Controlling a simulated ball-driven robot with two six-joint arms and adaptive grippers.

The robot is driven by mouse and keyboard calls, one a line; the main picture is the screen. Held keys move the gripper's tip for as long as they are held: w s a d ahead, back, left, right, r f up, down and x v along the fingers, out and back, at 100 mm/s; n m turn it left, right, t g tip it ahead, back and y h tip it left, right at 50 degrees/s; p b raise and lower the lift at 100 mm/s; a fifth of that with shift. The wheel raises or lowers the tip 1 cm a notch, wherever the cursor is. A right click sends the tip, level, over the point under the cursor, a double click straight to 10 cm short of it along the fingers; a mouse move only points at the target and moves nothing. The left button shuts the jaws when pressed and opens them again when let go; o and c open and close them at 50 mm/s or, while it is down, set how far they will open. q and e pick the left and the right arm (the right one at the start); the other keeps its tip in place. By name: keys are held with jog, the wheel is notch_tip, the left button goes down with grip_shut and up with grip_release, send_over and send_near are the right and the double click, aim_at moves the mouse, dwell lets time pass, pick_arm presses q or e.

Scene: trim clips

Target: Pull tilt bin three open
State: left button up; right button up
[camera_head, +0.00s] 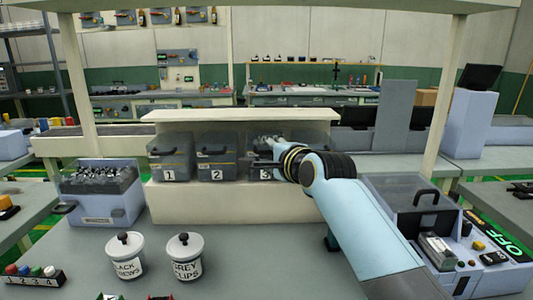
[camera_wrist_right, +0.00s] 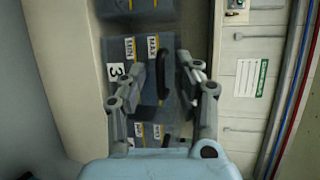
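Tilt bin three (camera_head: 256,174) is a grey bin with a clear upper part and a white "3" label, at the right of the row. It looks shut. My right gripper (camera_head: 262,153) is in front of it and partly hides it. In the right wrist view, the bin (camera_wrist_right: 114,46) shows its "3" label and yellow MIN and MAX marks. Its black handle (camera_wrist_right: 163,84) lies between the spread fingers of my right gripper (camera_wrist_right: 165,72). I cannot tell whether a finger touches the handle. My left gripper is not in view.
Bin one (camera_head: 170,160) and bin two (camera_head: 216,160) stand left of bin three, both shut. Two white lidded jars (camera_head: 125,257) stand on the table. A blue-grey bin of parts (camera_head: 100,205) is at the left. A clear-lidded machine (camera_head: 425,215) is at the right.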

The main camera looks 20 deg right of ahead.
jog(key=shift+w+f, duration=0.1)
jog(key=shift+w, duration=0.15)
grip_shut()
jog(key=shift+s, duration=0.1)
